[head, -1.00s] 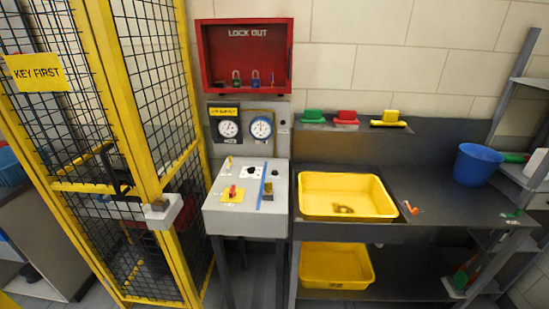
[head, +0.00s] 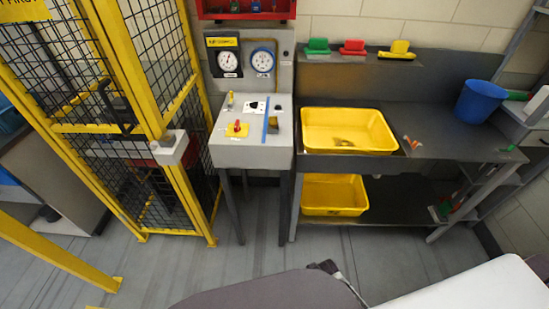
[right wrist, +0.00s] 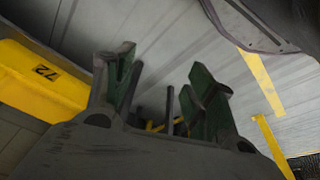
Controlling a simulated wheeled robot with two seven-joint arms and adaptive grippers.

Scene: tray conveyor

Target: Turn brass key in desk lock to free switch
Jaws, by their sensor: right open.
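The grey control desk (head: 238,157) stands between the yellow cage and the sink bench in the head view. A small upright brass-coloured piece (head: 230,100) is at its back left; it may be the key, but it is too small to tell. A red switch (head: 237,127) sits on a yellow plate at the front left. A brass-coloured patch (head: 273,124), possibly the lock, lies right of a blue strip (head: 266,118). My right gripper (right wrist: 158,92) is open and empty in the right wrist view, well away from the desk. My left gripper is not in view.
A yellow mesh cage (head: 160,95) borders the desk on the left. A bench with a yellow basin (head: 345,149) and a blue bucket (head: 478,101) is on the right. Two gauges are behind the desk. The grey floor (head: 255,262) in front is mostly clear.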

